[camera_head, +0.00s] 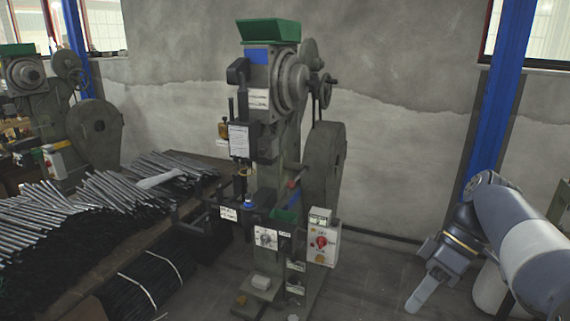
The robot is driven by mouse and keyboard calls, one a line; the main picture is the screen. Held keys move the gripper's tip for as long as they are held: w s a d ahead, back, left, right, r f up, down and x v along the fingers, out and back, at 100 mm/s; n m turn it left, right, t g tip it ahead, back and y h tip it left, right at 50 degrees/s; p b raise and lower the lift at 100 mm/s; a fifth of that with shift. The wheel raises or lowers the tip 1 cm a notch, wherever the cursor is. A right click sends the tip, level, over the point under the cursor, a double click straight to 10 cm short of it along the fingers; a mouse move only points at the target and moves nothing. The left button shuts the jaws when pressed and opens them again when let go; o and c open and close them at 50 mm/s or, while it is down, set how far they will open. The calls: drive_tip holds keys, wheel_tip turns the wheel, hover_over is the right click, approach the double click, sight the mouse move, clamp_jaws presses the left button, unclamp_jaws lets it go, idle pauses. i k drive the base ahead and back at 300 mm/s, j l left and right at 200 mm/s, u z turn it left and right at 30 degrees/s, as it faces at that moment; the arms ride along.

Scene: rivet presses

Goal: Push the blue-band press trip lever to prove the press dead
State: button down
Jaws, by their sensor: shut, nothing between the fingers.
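The press with the blue band (258,55) stands upright in the middle of the view, with a green hopper (268,31) on top. I cannot tell for certain which part is its trip lever. A small red-tipped part (292,183) shows at mid-height on its right side, and pedal-like parts (261,282) sit low at its base. My gripper (416,298) is at the lower right, pointing down, shut and empty. It is clear of the press, with open floor between them.
A control box with a red switch (321,243) stands at the press's right, and a dial panel (266,238) is on its front. Bundled rods (90,210) fill a bench at left. Another press (90,128) stands behind them. A blue post (495,95) rises at right.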

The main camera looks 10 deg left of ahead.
sight(291, 183)
drive_tip(key=i+j+u, duration=0.1)
drive_tip(key=i+j, duration=0.2)
drive_tip(key=i, duration=0.5)
drive_tip(key=i+j+u, duration=0.15)
drive_tip(key=i, duration=0.7)
drive_tip(key=i+j+u, duration=0.1)
drive_tip(key=i, duration=0.75)
drive_tip(key=j, duration=0.1)
